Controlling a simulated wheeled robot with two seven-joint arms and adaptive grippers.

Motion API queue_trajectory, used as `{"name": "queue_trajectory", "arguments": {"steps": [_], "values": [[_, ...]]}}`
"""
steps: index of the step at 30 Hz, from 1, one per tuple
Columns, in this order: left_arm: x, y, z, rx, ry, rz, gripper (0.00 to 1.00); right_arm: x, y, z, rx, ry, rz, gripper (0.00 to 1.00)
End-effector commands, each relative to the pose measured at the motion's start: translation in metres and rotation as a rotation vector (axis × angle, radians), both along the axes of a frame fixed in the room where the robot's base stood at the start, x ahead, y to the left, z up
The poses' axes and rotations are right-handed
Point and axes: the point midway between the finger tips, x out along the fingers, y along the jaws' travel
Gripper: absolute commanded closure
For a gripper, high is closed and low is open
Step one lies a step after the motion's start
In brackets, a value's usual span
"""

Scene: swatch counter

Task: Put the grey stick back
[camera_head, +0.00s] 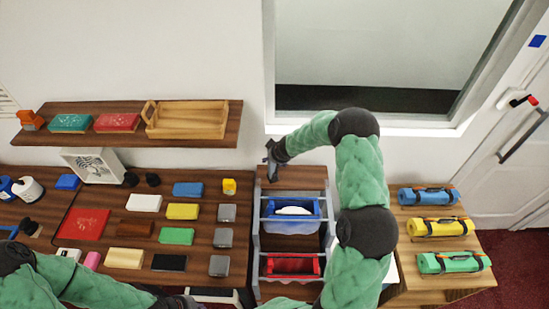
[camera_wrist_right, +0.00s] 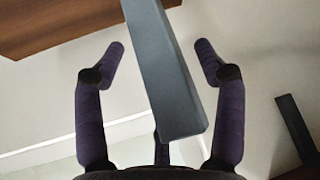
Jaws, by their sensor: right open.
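In the right wrist view a long, square-ended dark grey stick (camera_wrist_right: 163,75) runs from the top edge down between the fingers of my right gripper (camera_wrist_right: 160,60). The fingers are spread, with visible gaps on both sides of the stick. In the head view my right gripper (camera_head: 270,160) is a small dark shape in front of the wall, above the wooden top behind the bins. I cannot make out the stick there. My left gripper (camera_head: 185,301) shows only in part at the bottom edge, and its fingers are unclear.
A grey rack (camera_head: 256,240) holds a blue bin (camera_head: 291,226) and a red bin (camera_head: 290,277). Several coloured blocks lie on the brown counter (camera_head: 205,255) to the left. A wall shelf (camera_head: 185,134) carries a wooden tray (camera_head: 187,120). Rolled mats (camera_head: 440,227) lie on the right table.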

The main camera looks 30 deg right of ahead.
Motion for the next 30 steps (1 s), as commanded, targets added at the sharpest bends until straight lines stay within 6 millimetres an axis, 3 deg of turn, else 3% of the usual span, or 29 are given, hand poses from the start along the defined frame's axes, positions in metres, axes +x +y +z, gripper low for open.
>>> {"name": "queue_trajectory", "arguments": {"steps": [18, 25, 30], "values": [[0.0, 0.0, 0.014, 0.0, 0.0, 0.0, 1.0, -0.054, 0.006, 0.089, 0.0, -0.001, -0.001, 0.29], [0.0, 0.0, 0.017, 0.0, 0.0, 0.0, 1.0, -0.064, 0.007, 0.102, 0.0, -0.001, -0.001, 0.29], [0.0, 0.0, 0.017, 0.0, 0.0, 0.0, 1.0, -0.067, 0.015, 0.096, 0.015, 0.011, 0.007, 0.29]]}}
